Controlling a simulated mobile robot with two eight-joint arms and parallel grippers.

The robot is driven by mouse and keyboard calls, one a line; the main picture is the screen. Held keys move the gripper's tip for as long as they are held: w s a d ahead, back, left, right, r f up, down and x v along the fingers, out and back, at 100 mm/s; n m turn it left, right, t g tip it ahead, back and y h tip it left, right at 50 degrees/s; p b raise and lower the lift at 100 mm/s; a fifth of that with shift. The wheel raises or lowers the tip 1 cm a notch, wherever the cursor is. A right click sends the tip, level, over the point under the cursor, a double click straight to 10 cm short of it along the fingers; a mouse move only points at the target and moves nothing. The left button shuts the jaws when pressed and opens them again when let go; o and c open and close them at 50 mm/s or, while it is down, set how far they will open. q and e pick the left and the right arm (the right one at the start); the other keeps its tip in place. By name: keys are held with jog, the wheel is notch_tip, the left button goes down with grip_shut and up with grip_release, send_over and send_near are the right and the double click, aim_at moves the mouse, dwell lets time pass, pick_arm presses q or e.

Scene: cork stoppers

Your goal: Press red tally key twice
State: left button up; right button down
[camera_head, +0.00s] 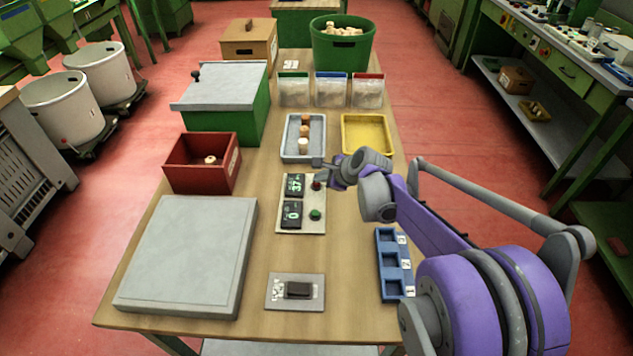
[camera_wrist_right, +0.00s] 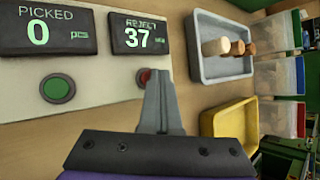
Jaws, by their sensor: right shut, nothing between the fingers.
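The tally panel (camera_head: 313,222) lies on the wooden table with a red key (camera_head: 317,186) and a green key (camera_head: 315,215). In the right wrist view the red key (camera_wrist_right: 143,76) is partly hidden behind my finger, and the green key (camera_wrist_right: 57,88) is clear to the left. The REJECT display (camera_wrist_right: 140,38) reads 37 and the PICKED display (camera_wrist_right: 48,30) reads 0. My right gripper (camera_head: 319,164) is shut and empty, with its tips at the red key; I cannot tell whether they touch it. In the wrist view the gripper (camera_wrist_right: 158,85) points at the key.
A grey tray (camera_head: 291,151) with several corks and a yellow tray (camera_head: 350,150) are behind the panel. A red box (camera_head: 235,172) and a grey slab (camera_head: 190,255) are at left. A blue three-pocket holder (camera_head: 384,280) is at front right.

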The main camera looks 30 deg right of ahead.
jog(key=shift+r+p, duration=0.35)
jog(key=shift+r, duration=0.3)
jog(key=shift+r, duration=0.1)
notch_tip(320, 180, up, 5)
jog(key=p, duration=0.3)
dwell(0.6)
